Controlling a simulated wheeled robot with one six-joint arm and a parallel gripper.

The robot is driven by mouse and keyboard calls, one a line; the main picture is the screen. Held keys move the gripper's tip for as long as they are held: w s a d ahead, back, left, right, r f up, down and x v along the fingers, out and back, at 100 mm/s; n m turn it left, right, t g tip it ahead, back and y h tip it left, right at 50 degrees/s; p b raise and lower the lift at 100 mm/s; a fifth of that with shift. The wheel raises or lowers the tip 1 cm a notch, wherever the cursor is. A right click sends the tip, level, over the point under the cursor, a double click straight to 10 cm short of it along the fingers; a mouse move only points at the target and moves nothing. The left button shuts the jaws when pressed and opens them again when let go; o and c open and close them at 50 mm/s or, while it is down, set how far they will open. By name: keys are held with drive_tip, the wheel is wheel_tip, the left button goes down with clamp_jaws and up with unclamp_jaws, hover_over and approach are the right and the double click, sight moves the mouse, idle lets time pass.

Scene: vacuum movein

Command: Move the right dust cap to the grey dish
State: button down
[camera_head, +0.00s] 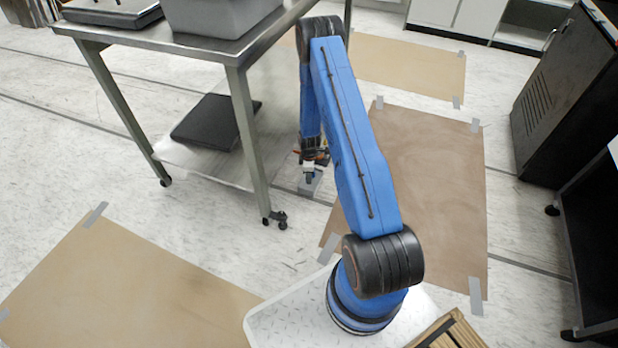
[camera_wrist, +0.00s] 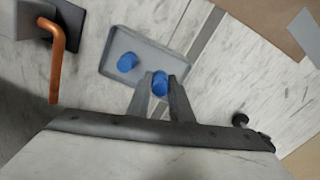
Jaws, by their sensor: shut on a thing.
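The grey dish (camera_wrist: 166,61) is a shallow rectangular tray on the floor, seen near the top middle of the wrist view. One blue dust cap (camera_wrist: 127,62) is in its left part. My gripper (camera_wrist: 160,88) is shut on a second blue dust cap (camera_wrist: 160,80), at the dish's near right edge in the picture. I cannot tell whether this held cap touches the dish. In the head view my gripper (camera_head: 310,172) is low by the floor beside the metal table, and a small part of the dish (camera_head: 312,186) shows beneath it.
An orange bent handle (camera_wrist: 58,50) on a grey block is left of the dish. The metal table (camera_head: 236,110) has a lower shelf and caster wheels close to the arm. A brown floor sheet (camera_head: 430,190) is to the right, with dark cabinets (camera_head: 565,100) beyond it.

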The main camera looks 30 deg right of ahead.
drive_tip(key=shift+f, duration=1)
idle(0.6)
drive_tip(key=c, duration=1)
unclamp_jaws()
drive_tip(key=shift+s, duration=0.1)
drive_tip(key=shift+c, duration=0.4)
drive_tip(key=shift+o, duration=0.3)
wheel_tip(320, 180, up, 16)
idle(0.7)
idle(0.4)
